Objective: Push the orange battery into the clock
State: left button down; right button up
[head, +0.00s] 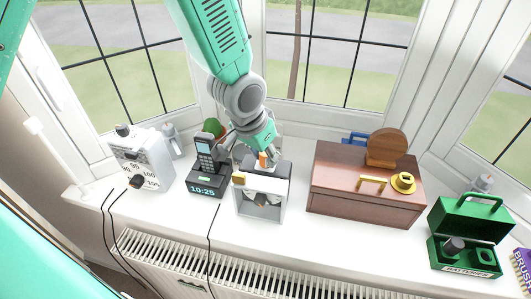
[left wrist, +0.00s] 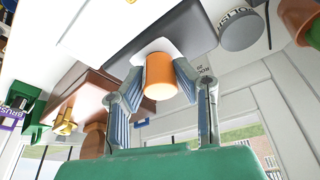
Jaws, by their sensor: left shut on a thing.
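The orange battery (head: 263,160) is between the fingers of my left gripper (head: 264,154), above the grey top of a white-fronted box (head: 280,203). The left wrist view shows the battery (left wrist: 160,76) close up, shut between the two fingers. Its far end meets a white square patch (left wrist: 168,46) on a grey surface (left wrist: 130,40); how deep it sits is hidden. I cannot tell whether this box is the clock. A black dock with a phone (head: 205,185) reads 10:25 just to its left. My right gripper is not in view.
A white radio-like box (head: 147,160) stands at the left, with cables hanging over the sill (head: 330,238). A brown wooden chest (head: 345,190) stands right of the gripper. An open green battery case (head: 465,228) is farther right. The front sill strip is mostly clear.

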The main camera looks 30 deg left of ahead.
pick_arm(q)
jog(key=c, duration=1.2)
grip_release()
jog(key=shift+f, duration=0.1)
jog(key=shift+o, duration=0.2)
jog(key=shift+r, duration=0.2)
jog(key=v, duration=1.1)
jog(key=shift+r, duration=0.25)
jog(key=shift+s+a, duration=0.1)
